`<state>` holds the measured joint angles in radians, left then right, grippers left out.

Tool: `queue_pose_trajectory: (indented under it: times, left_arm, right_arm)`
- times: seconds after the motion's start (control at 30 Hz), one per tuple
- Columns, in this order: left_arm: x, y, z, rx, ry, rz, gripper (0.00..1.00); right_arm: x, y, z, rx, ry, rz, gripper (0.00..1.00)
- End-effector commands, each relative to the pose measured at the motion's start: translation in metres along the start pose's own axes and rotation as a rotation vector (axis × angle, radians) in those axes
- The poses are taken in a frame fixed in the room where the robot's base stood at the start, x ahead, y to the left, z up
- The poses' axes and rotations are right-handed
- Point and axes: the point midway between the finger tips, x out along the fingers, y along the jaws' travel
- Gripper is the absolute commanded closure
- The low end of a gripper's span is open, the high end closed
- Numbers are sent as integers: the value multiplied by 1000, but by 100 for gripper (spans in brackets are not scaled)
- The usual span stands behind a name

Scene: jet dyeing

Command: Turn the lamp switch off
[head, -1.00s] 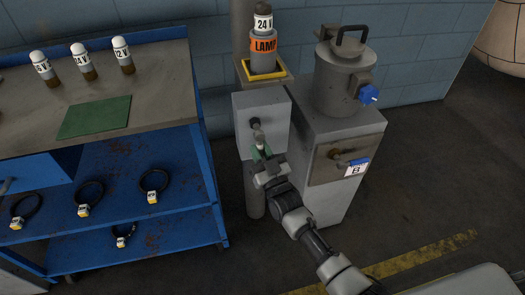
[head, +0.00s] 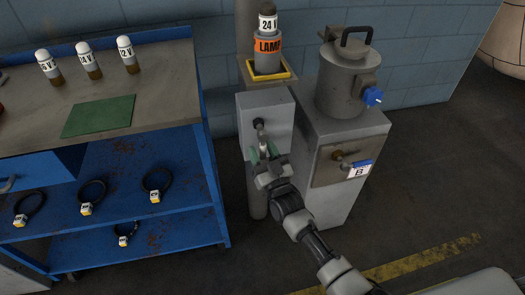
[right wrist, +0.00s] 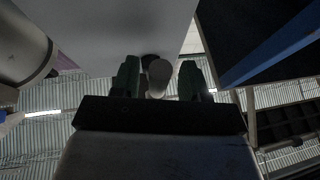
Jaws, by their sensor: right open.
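The lamp switch (head: 259,125) is a dark round mount with a pale lever on the front of a grey box (head: 279,110). The lever points down toward my right gripper (head: 264,154). The right gripper is open, with its green fingertips just below and in front of the switch. In the right wrist view the pale rounded lever end (right wrist: 158,72) shows between the two spread fingers (right wrist: 160,80); I cannot tell whether they touch it. The lamp (head: 267,45), with an orange LAMP band and a 24 V label, stands above the box. My left gripper is not in view.
A metal canister (head: 344,85) with a blue knob stands on a grey cabinet (head: 335,190) with a B tag, right of the switch box. A blue workbench (head: 160,115) with labelled bulbs and black rings is at left. Floor at right is clear.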

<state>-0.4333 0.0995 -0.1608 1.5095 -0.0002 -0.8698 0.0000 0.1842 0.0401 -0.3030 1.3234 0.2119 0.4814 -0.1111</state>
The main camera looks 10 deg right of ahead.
Motion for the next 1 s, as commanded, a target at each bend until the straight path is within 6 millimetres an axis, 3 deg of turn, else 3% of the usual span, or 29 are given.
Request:
queue_pose_trajectory:
  times: [0.17,0.4,0.6,1.0]
  left_arm:
    - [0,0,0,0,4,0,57]
    - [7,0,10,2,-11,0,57]
    - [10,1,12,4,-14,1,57]
    - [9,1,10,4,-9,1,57]
  right_arm:
    - [-17,0,1,-1,-3,0,56]
    - [-66,0,1,0,-4,0,56]
    - [-97,0,1,0,-2,0,56]
    - [-108,0,0,1,0,0,56]
